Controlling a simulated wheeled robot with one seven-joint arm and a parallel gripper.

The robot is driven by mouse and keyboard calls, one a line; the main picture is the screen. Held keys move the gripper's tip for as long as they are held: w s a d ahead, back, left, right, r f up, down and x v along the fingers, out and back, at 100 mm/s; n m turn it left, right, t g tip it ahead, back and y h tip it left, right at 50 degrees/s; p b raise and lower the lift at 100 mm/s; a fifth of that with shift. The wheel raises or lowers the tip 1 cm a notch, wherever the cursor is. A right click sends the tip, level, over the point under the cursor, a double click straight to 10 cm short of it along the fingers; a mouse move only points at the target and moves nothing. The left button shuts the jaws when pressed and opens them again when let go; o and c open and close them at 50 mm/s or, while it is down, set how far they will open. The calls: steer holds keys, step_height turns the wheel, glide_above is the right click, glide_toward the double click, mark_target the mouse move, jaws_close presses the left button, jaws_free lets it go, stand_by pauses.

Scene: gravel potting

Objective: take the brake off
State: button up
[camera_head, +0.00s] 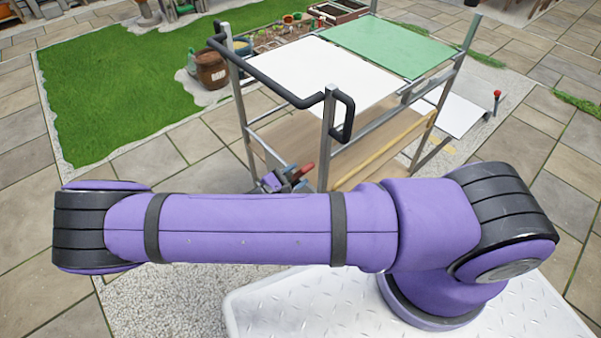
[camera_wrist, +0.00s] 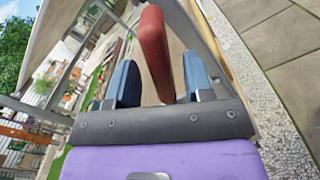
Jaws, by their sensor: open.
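A red lever (camera_wrist: 160,55), which looks like the brake, rises between the two blue fingers of my gripper (camera_wrist: 162,82) in the wrist view. The fingers are apart, with a gap visible on each side of the lever. In the head view the red lever (camera_head: 304,170) shows low by the near leg of a metal-framed cart (camera_head: 328,145). My gripper (camera_head: 283,182) is beside it there, partly hidden behind my purple arm. The lever's lower end is hidden in both views.
The cart has a black push handle (camera_head: 262,78), a white panel and a green panel (camera_head: 388,45) on top, and a wooden lower shelf (camera_head: 375,145). A red-knobbed post (camera_head: 497,95) stands at the right. Paving lies open to the left of the cart.

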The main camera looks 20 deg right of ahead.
steer(key=shift+x, duration=0.9)
jaws_close()
steer(key=shift+w+r, duration=0.1)
